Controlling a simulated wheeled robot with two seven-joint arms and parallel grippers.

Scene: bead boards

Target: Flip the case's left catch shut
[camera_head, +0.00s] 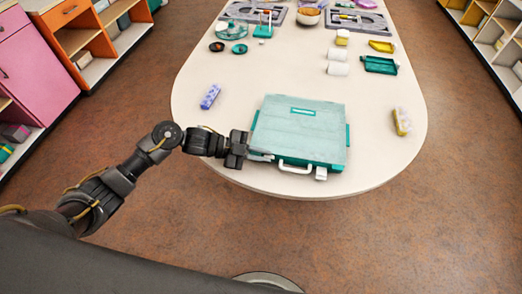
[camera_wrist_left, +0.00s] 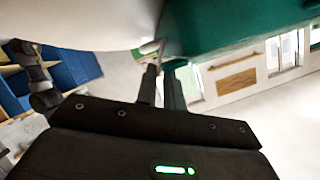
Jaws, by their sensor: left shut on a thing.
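The teal case (camera_head: 305,125) lies closed on the table near its front edge, with a white handle (camera_head: 295,169) on its near side. A white right catch (camera_head: 321,174) sits to the right of the handle. My left gripper (camera_head: 266,157) is at the front left of the case and shut on the left catch, which the fingers mostly hide. In the left wrist view the fingertips (camera_wrist_left: 164,72) are close together beside the underside of the teal case (camera_wrist_left: 215,22). A thin pale piece shows at the tips. My right gripper is not in view.
A purple patterned block (camera_head: 210,96) lies left of the case, and a yellow and white one (camera_head: 402,121) lies right. White cylinders, a teal tray (camera_head: 380,65) and grey boards (camera_head: 358,22) are farther back.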

